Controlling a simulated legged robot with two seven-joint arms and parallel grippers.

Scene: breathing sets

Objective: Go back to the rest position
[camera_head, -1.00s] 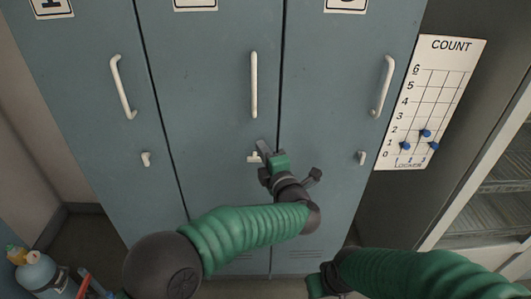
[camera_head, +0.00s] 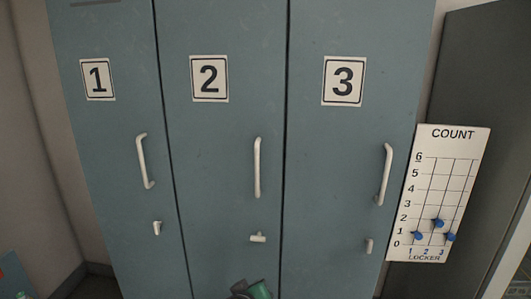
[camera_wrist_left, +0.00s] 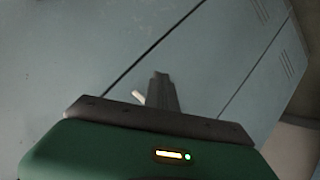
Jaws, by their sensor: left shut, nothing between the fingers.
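My left gripper (camera_wrist_left: 162,92) shows in the left wrist view with its fingers together and nothing between them. It points toward the blue-grey locker fronts. A small pale piece, likely a latch, shows beside the fingertips; I cannot tell the gap. In the head view only a green and dark bit of my left arm shows at the bottom edge, below the locker 2 latch (camera_head: 258,238). That latch lies horizontal, while the locker 1 latch (camera_head: 157,228) and locker 3 latch (camera_head: 369,246) hang upright. My right gripper is in neither current view.
Lockers 1 (camera_head: 110,130), 2 (camera_head: 215,140) and 3 (camera_head: 335,150) stand shut, each with a white handle. A white COUNT board (camera_head: 455,150) with blue markers hangs at the right. A dark cabinet side (camera_head: 490,90) stands beyond it.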

